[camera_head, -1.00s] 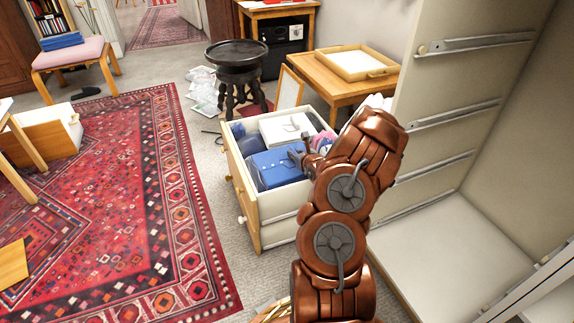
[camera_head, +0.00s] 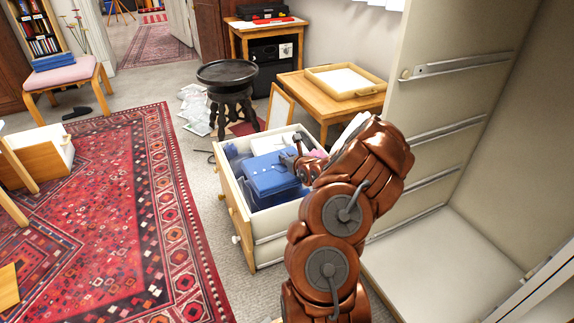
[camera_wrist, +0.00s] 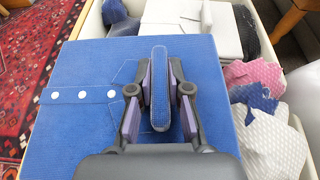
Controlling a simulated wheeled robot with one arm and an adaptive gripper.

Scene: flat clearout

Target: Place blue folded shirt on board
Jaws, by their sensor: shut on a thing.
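The blue folded shirt (camera_head: 270,174) is held over the open drawer (camera_head: 247,222), with its near side showing below its flat top. My gripper (camera_head: 298,165) is at the shirt's right side in the head view. In the wrist view my gripper (camera_wrist: 158,95) is shut on a raised blue ridge of the shirt (camera_wrist: 85,125), which has several white buttons on the left. The shirt covers much of the drawer. I cannot tell which thing is the board.
White, pink and dark cloths (camera_wrist: 265,85) lie in the drawer. A tray (camera_head: 345,80) sits on a wooden table; a framed panel (camera_head: 280,108) leans beside it. A black round stool (camera_head: 228,75) stands behind. Another blue folded item (camera_head: 54,62) lies on a pink seat. The red rug is largely clear.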

